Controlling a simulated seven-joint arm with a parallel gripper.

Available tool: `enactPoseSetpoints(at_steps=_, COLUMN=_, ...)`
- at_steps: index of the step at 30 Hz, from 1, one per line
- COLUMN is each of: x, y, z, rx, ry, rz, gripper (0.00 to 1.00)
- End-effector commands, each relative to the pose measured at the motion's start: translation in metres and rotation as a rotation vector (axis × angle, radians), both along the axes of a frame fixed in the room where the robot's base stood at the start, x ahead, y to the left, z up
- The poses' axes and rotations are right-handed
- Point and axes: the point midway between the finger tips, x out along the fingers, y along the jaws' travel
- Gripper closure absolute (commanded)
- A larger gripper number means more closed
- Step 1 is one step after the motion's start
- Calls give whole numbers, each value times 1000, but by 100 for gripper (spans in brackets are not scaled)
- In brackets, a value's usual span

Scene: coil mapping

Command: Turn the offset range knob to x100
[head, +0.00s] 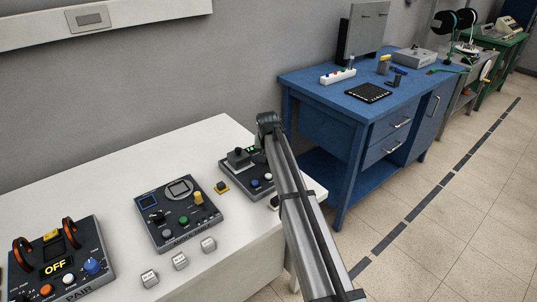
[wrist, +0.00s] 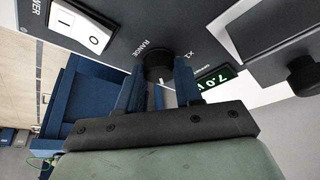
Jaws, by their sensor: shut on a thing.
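The black range knob (wrist: 158,62) shows in the wrist view on a dark panel, beside the printed word RANGE. Part of an "X1" marking is readable to the right of it. My gripper (wrist: 159,80) has its two blue fingers on either side of the knob and is shut on it. The knob's pointer is not clear, so I cannot tell its setting. In the head view my gripper (head: 268,126) is at the right-hand device (head: 247,171), and my arm covers part of that device. The knob is hidden there.
A white power rocker switch (wrist: 80,27) and a green display (wrist: 216,77) sit near the knob. Other panels (head: 180,212) and small grey cubes (head: 180,261) are on the white table (head: 130,154). A blue workbench (head: 330,100) stands behind.

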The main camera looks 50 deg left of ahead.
Motion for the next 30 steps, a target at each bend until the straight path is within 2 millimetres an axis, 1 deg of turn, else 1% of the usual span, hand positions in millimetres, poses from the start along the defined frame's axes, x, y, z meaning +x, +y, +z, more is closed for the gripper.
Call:
enactPoseSetpoints(at_steps=9, x=0, y=1, z=0, rx=0, ry=0, rz=-104, gripper=96)
enactPoseSetpoints(at_steps=24, x=0, y=1, z=0, rx=0, ry=1, rz=-121, gripper=96)
enactPoseSetpoints(at_steps=25, x=0, y=1, z=0, rx=0, ry=1, rz=-121, gripper=64)
enactPoseSetpoints(at_steps=30, x=0, y=1, z=0, rx=0, ry=1, rz=-121, gripper=48)
